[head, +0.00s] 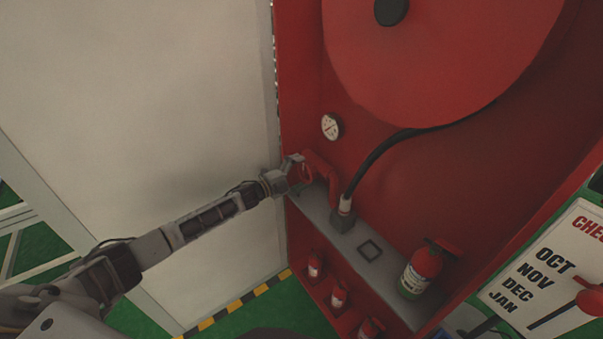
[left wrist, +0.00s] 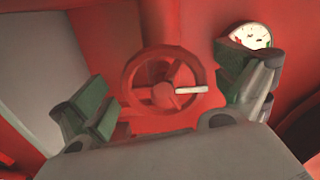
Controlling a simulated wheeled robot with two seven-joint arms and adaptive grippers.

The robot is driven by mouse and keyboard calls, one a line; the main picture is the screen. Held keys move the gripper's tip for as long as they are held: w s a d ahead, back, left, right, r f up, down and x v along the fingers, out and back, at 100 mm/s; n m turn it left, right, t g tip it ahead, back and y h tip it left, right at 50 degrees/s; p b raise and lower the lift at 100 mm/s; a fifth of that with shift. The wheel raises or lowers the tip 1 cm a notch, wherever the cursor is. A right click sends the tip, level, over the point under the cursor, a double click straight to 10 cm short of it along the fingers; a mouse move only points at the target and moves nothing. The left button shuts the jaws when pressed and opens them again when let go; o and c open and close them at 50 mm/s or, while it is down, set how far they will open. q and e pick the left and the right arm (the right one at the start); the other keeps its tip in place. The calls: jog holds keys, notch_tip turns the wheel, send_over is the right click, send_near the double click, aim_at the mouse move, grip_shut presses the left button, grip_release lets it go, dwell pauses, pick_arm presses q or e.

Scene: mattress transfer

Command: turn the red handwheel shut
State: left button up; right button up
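The red handwheel (left wrist: 166,86) shows in the left wrist view, a spoked ring with a pale handle sticking out to the right of its hub. In the head view the handwheel (head: 306,172) is small and partly hidden by my left gripper (head: 292,168). In the left wrist view my left gripper (left wrist: 168,100) is open, its green-padded fingers wide apart, one on each side of the wheel. I see no contact with the wheel. My right gripper is not in view.
A red cabinet holds a large hose reel (head: 440,50), a gauge (head: 332,127) and a black hose (head: 375,160). A grey shelf (head: 330,222) carries a fire extinguisher (head: 421,268), with several more below. A pale door (head: 140,100) stands left. A month sign (head: 545,270) is at right.

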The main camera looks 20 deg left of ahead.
pick_arm(q)
jog(key=v, duration=1.2)
dwell(1.0)
dwell(0.5)
